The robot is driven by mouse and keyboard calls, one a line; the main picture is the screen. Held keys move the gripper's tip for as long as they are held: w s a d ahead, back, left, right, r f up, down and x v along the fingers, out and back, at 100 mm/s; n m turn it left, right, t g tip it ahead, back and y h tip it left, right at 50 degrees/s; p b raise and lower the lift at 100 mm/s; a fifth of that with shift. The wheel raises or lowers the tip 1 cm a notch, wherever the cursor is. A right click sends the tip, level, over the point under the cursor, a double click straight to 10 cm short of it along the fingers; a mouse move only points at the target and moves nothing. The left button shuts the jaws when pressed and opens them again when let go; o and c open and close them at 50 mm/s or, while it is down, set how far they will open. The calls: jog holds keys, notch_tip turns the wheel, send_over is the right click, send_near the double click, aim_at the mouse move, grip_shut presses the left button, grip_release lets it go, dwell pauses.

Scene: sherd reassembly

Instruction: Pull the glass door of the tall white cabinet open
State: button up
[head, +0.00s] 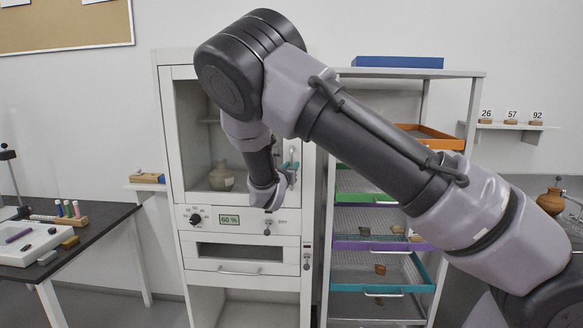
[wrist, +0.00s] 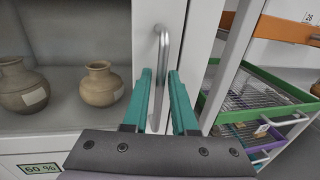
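The tall white cabinet (head: 168,200) stands in the middle of the head view, partly behind my arm. Its glass door (head: 193,100) looks closed, with a brown pot (head: 221,176) behind it. The door's vertical metal handle (wrist: 163,50) shows in the wrist view, on the white door frame right of the glass. My gripper (wrist: 161,75) has teal fingers, one on each side of the handle's lower part. The fingers look open, with a small gap beside the bar. In the head view my gripper (head: 290,168) is at the door's right edge.
Below the door are a dial (head: 195,219) and a "60 %" display (head: 236,219). A rack (head: 477,85) with coloured trays stands close on the right. A dark table (head: 95,232) with small items is on the left. Two pots (wrist: 101,84) show behind the glass.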

jog(key=shift+w+d, duration=0.1)
jog(key=shift+w, duration=0.15)
grip_shut()
dwell(1.4)
